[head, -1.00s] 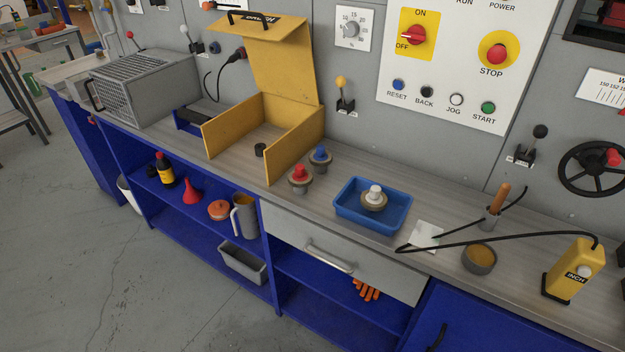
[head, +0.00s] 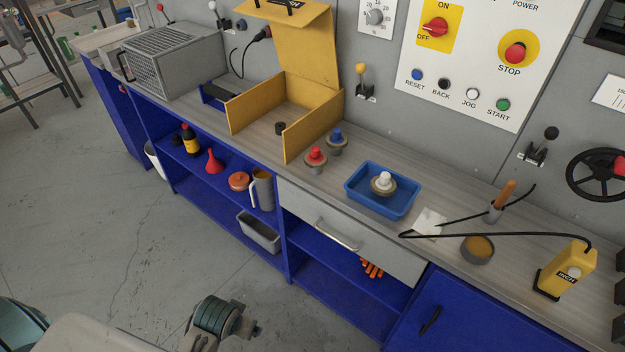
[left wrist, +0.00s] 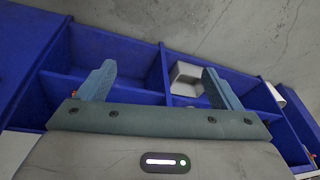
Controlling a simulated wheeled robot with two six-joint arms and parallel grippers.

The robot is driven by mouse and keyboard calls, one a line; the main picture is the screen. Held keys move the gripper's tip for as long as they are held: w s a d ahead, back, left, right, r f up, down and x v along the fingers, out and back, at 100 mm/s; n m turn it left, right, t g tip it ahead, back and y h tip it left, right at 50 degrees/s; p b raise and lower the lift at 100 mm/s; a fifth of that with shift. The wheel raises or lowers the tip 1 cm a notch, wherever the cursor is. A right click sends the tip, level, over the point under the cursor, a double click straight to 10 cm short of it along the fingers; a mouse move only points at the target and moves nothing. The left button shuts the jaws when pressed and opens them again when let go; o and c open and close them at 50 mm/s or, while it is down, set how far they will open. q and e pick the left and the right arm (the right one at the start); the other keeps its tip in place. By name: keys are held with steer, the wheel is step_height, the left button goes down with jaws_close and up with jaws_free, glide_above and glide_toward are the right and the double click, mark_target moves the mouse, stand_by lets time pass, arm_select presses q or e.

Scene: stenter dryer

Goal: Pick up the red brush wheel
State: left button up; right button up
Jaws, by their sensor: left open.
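The red brush wheel (head: 315,157), with a red knob on a grey-brown round base, stands on the bench top just right of the yellow box. A blue-knobbed brush wheel (head: 337,139) stands close behind it. A white-knobbed one (head: 383,182) sits in the blue tray. My left arm shows at the bottom left of the head view, well away from the bench; its fingers are not clear there. In the left wrist view my left gripper (left wrist: 160,84) is open and empty, with the blue shelves beyond it. My right gripper is not in view.
The yellow box (head: 256,103) stands open with a small black part inside. The blue tray (head: 408,206) is to the right. A black cable runs to the yellow INCH pendant (head: 568,272). A grey drawer (head: 345,235) is shut below. The floor in front is clear.

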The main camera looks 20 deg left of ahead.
arm_select(q)
steer(key=w+r+p, duration=0.1)
steer(key=w+r, duration=0.5)
steer(key=r, duration=0.3)
steer(key=n+t, duration=0.1)
glide_toward(315, 150)
steer(key=f, duration=0.2)
steer(key=shift+h, duration=0.4)
steer(key=x, duration=0.1)
steer(key=p+x, duration=0.1)
steer(key=x, duration=0.1)
steer(key=w+p+x, duration=0.1)
steer(key=x, duration=0.1)
steer(key=shift+a, duration=0.4)
steer(key=p+x, duration=0.2)
steer(key=x, duration=0.2)
steer(key=shift+w+f, duration=0.1)
steer(key=shift+f, duration=0.1)
steer(key=shift+w+f, duration=0.1)
steer(key=shift+f, duration=0.25)
steer(key=c, duration=1.1)
